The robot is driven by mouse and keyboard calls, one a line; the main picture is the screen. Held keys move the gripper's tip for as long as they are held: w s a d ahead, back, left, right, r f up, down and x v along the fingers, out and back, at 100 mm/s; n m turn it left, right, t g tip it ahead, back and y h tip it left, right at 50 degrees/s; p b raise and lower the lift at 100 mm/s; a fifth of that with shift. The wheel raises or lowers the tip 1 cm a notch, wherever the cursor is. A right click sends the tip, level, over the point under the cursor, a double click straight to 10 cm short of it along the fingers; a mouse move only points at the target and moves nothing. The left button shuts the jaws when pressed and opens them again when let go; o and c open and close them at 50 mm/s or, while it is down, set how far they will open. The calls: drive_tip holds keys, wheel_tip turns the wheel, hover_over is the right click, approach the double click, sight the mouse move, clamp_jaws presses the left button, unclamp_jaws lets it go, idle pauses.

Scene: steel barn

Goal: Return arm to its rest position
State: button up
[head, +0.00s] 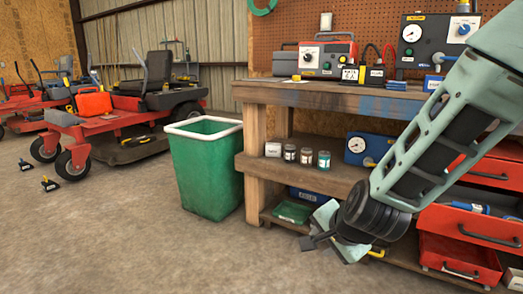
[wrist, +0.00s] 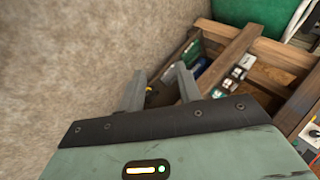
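My arm (head: 435,135) reaches down from the upper right in the head view, in front of the workbench. My gripper (head: 322,238) hangs low at the bench's front, near its bottom shelf. In the wrist view my gripper (wrist: 159,72) shows two grey fingers spread apart with nothing held between them. The arm hides part of the bench's shelves and the red drawers behind it.
The wooden workbench (head: 252,162) carries several devices and jars. Red drawers (head: 468,228) stand at its right, the lowest pulled open. A green bin (head: 207,175) stands left of the bench. Red mowers (head: 120,125) stand farther left. The concrete floor (head: 120,235) at front left is mostly clear.

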drive_tip(key=s+a+r+n+g+y, duration=0.25)
drive_tip(key=s+a+n, duration=0.25)
drive_tip(key=s+n, duration=0.45)
drive_tip(key=s+d+r+n+g+h, duration=0.15)
drive_tip(key=s+n, duration=0.25)
drive_tip(key=s, duration=0.4)
drive_tip(key=s+d+r+n+g+h, duration=0.1)
drive_tip(key=s+d+n+g+h, duration=0.2)
drive_tip(key=s, duration=0.4)
wheel_tip(320, 180, up, 38)
drive_tip(key=n+p, duration=0.1)
drive_tip(key=p, duration=3.7)
drive_tip(key=shift+s+d+n+y, duration=0.3)
drive_tip(key=shift+s+d+n, duration=0.05)
drive_tip(key=shift+s, duration=0.05)
